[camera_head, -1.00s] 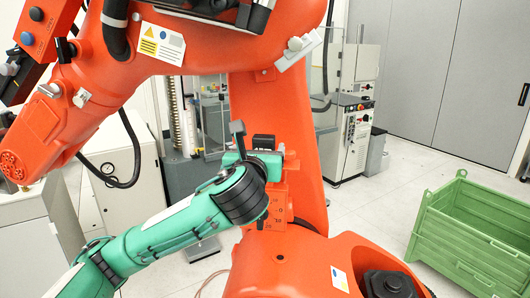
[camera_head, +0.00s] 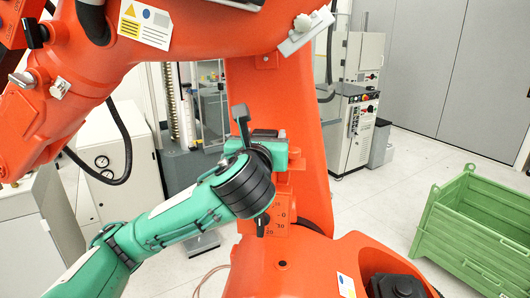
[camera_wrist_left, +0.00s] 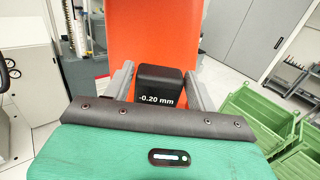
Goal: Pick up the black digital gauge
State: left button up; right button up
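The black digital gauge (camera_wrist_left: 161,84) reads "-0.20 mm" in the left wrist view. It stands in front of an orange surface, its lower edge hidden behind my gripper's dark edge. My left gripper (camera_wrist_left: 160,74) has one grey finger on each side of the gauge, with what look like narrow gaps, so it appears open around it. In the head view my left gripper (camera_head: 262,125) is at the orange column, with a dark box between its fingers that appears to be the gauge (camera_head: 265,133). My right gripper is not in view.
A large orange robot arm (camera_head: 190,45) hangs over the left and top, close to my left arm. Its orange base (camera_head: 290,262) lies below. A green crate (camera_head: 465,235) stands on the floor at right. Grey-white cabinets (camera_head: 352,125) stand behind. Open floor lies between cabinets and crate.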

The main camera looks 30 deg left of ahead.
pick_arm(q)
jog(key=shift+w+f, duration=0.1)
jog(key=c, duration=0.6)
jog(key=shift+c, duration=0.6)
jog(key=shift+r, duration=0.6)
notch_tip(320, 180, up, 7)
jog(key=shift+f+b, duration=0.2)
jog(key=shift+b, duration=0.45)
jog(key=shift+r, duration=0.9)
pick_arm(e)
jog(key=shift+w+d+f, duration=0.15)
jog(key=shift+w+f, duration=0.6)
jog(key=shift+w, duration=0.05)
